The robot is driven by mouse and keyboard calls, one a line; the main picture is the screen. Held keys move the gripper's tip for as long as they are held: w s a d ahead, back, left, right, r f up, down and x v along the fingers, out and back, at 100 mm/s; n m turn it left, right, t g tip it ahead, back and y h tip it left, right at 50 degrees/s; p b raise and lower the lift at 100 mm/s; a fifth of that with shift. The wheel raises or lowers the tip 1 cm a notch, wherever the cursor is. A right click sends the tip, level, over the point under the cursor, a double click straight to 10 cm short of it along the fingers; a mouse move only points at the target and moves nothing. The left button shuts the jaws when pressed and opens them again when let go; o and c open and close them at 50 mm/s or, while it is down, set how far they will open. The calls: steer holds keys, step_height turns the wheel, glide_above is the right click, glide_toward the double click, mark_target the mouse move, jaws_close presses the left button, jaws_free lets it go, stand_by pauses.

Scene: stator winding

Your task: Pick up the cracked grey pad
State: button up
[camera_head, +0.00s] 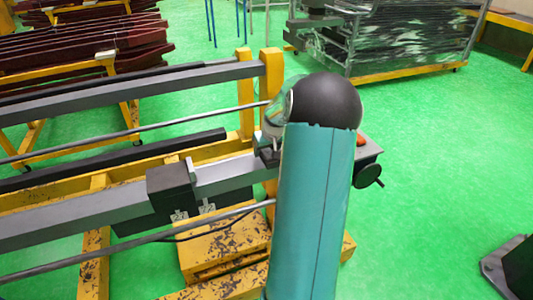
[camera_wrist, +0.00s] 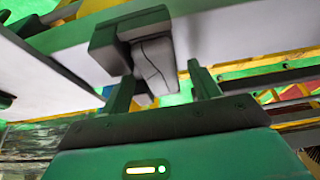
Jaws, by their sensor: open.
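The cracked grey pad (camera_wrist: 152,62) shows in the wrist view as a light grey block with a thin dark crack line down its face. It sits against a dark grey block (camera_wrist: 112,45) mounted on a pale rail. My gripper (camera_wrist: 160,72) is open, with one dark finger on each side of the pad's lower part. No firm contact with the pad can be made out. In the head view my teal arm hides much of the middle, and I cannot make out the pad or my fingers for certain.
In the head view a long grey rail (camera_head: 80,214) carries a dark block (camera_head: 172,192) over a yellow frame (camera_head: 240,95). A wrapped pallet load (camera_head: 405,40) stands at the back right. Dark red beams (camera_head: 85,45) lie on stands at the back left.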

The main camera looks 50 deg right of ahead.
steer(key=c, duration=1.1)
steer(key=shift+r, duration=0.1)
